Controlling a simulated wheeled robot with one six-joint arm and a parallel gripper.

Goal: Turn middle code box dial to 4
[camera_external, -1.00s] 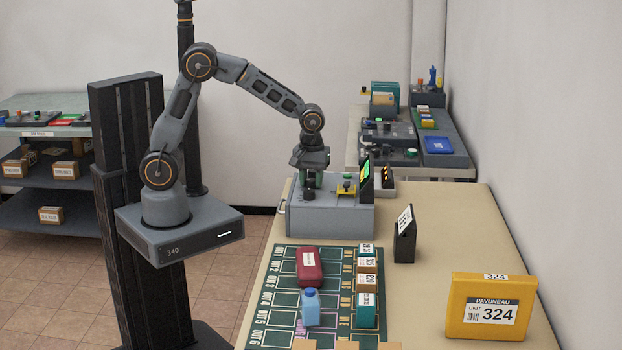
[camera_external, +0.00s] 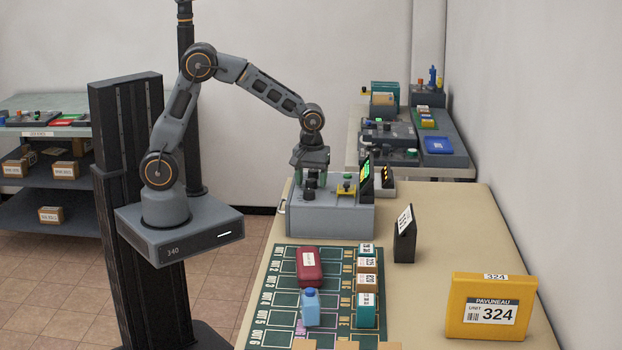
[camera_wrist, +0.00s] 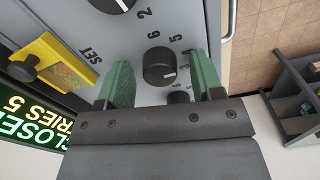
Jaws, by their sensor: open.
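The grey code box (camera_external: 330,222) stands at the far left end of the beige table. My gripper (camera_external: 312,186) points down over its top. In the wrist view three dark dials show on the panel. The middle dial (camera_wrist: 159,67) lies between the two green fingers of my open gripper (camera_wrist: 162,78), with a gap showing on both sides. Its white mark is on the lower right side. Digits are printed around it, some hidden. One dial (camera_wrist: 112,4) is cut off by the top edge. Another dial (camera_wrist: 180,97) is partly hidden behind my gripper.
A yellow SET lever (camera_wrist: 48,62) and a lit green screen (camera_wrist: 30,120) sit beside the dials. In the external view, a black sign stand (camera_external: 405,237) and a yellow unit 324 box (camera_external: 490,306) are on the table. A green sorting mat (camera_external: 285,300) holds several items.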

